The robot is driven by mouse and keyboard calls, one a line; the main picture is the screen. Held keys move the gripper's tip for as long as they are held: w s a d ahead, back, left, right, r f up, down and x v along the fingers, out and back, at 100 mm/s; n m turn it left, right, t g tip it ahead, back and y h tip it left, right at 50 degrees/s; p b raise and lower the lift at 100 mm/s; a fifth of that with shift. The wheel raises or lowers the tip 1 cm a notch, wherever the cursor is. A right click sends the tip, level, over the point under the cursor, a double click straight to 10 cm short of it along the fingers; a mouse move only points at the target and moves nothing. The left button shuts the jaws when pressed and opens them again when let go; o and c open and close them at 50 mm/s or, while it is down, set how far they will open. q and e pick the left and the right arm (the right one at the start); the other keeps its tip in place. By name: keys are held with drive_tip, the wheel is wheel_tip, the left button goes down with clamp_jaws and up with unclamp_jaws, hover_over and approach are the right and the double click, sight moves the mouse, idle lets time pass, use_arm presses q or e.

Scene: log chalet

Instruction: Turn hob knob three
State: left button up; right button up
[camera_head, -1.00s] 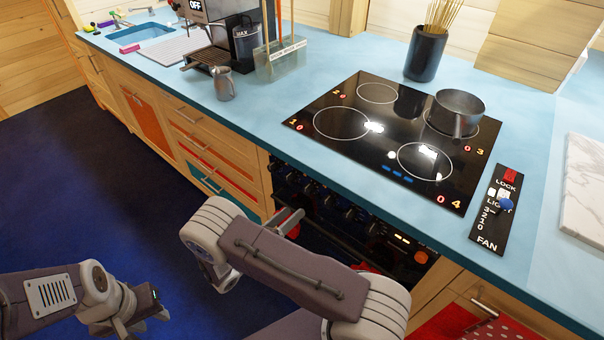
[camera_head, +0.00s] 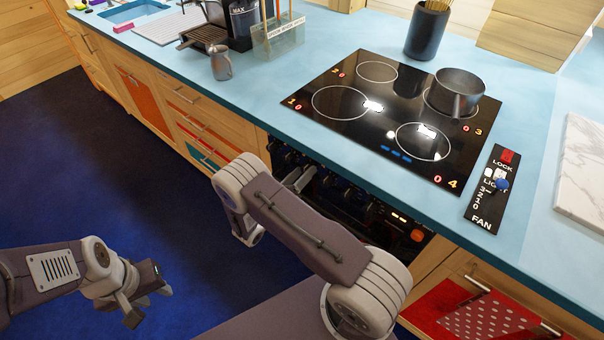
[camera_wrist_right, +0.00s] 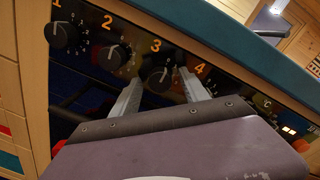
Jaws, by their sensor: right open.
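Hob knob three (camera_wrist_right: 160,78) is a dark round knob on the oven's front panel, under an orange 3, with a pale pointer mark. My right gripper (camera_wrist_right: 161,74) is open, its two metal fingers spread either side of knob three in the right wrist view. I cannot tell whether they touch it. In the head view my right arm hides most of that gripper and part of the knob row. My left gripper (camera_head: 148,300) appears open and empty, low over the blue floor at the lower left.
Knob one (camera_wrist_right: 62,36) and knob two (camera_wrist_right: 117,54) lie left of knob three; knob four is partly behind the right finger. The counter edge (camera_wrist_right: 225,35) overhangs the panel. A pot (camera_head: 457,95) stands on the black hob (camera_head: 360,128). The floor at left is clear.

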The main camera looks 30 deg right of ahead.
clamp_jaws()
drive_tip(key=shift+m, duration=0.3)
drive_tip(key=shift+f+n+g+h+b, duration=0.15)
drive_tip(key=shift+n+g+b, duration=0.2)
drive_tip(key=shift+n+b, duration=7.15)
drive_tip(key=shift+f+n+g+h+b, duration=0.15)
drive_tip(key=shift+n+g+b, duration=0.2)
drive_tip(key=shift+n+b, duration=7.1)
drive_tip(key=n+p, duration=0.5)
drive_tip(key=shift+r+n, duration=0.1)
drive_tip(key=shift+n, duration=0.15)
